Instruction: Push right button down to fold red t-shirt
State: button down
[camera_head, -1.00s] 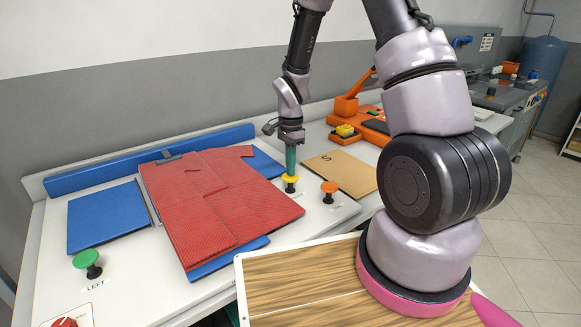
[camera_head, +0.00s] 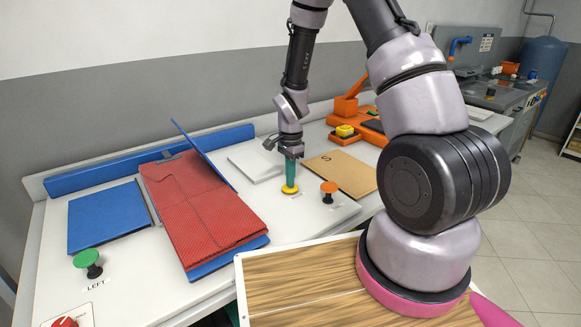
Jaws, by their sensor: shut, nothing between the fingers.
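The red t-shirt (camera_head: 205,215) lies on the blue folding board, with its right part folded over toward the left. The board's right blue flap (camera_head: 203,155) is raised and tilted over the shirt. The left blue flap (camera_head: 108,216) lies flat with no cloth on it. My gripper (camera_head: 290,182) points straight down, shut and empty, with its tips on the yellow button (camera_head: 290,189), which sits low. The yellow button's label is hidden. A green button (camera_head: 87,260) stands at the front left beside a "LEFT" label. An orange button (camera_head: 329,188) stands to the right of my gripper.
A light panel (camera_head: 255,163) lies bare behind my gripper. A brown board (camera_head: 341,174) lies to the right, with an orange device (camera_head: 346,133) behind it. A red knob (camera_head: 65,322) is at the front left edge. A blue rail (camera_head: 150,160) runs along the back.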

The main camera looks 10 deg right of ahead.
jog(key=shift+s+f, duration=0.2)
jog(key=shift+f, duration=0.05)
dwell(0.6)
notch_tip(320, 180, up, 14)
jog(key=w, duration=0.1)
jog(key=shift+d+r, duration=0.15)
jog(key=shift+r, duration=0.1)
jog(key=shift+w, duration=0.1)
jog(key=s+d+r+n+t+y, duration=0.15)
jog(key=s+r, duration=0.25)
jog(key=r, duration=0.4)
jog(key=s+d+r+n+t, duration=0.2)
jog(key=s+r+n, duration=0.1)
jog(key=r, duration=0.6)
jog(key=s+r+n+t, duration=0.2)
jog(key=s+r, duration=0.2)
jog(key=s, duration=0.2)
jog(key=s+d+r+n+t, duration=0.1)
jog(key=s+r+n+t, duration=0.1)
jog(key=s+r, duration=0.3)
jog(key=shift+s+d+n, duration=0.15)
jog(key=shift+s+n, duration=0.3)
jog(key=shift+s, duration=0.8)
jog(key=shift+y, duration=0.25)
